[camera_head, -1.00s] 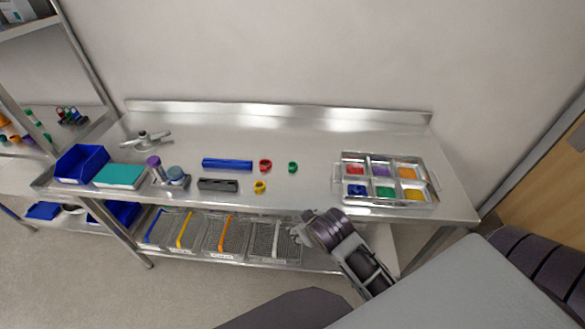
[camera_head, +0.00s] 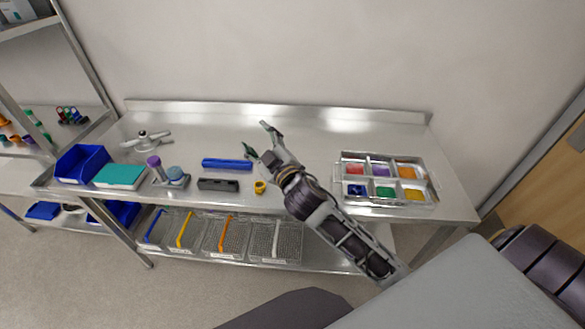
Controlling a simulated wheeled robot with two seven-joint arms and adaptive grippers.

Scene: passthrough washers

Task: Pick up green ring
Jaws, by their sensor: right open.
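My right gripper (camera_head: 257,136) is over the middle of the steel table, its two fingers spread apart and pointing to the back left. Nothing shows between the fingers. The green ring cannot be seen now; my right gripper and wrist cover the part of the table where it stood a second ago. The red ring that stood left of it is hidden too. A yellow ring (camera_head: 260,187) stays in view just left of my right wrist. My left gripper is not in view.
A metal tray (camera_head: 338,184) with several coloured compartments stands on the right of the table. A blue bar (camera_head: 227,164) and a dark grey block (camera_head: 218,184) lie left of my gripper. A teal box (camera_head: 120,176) and a blue bin (camera_head: 82,163) stand farther left. The back right is clear.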

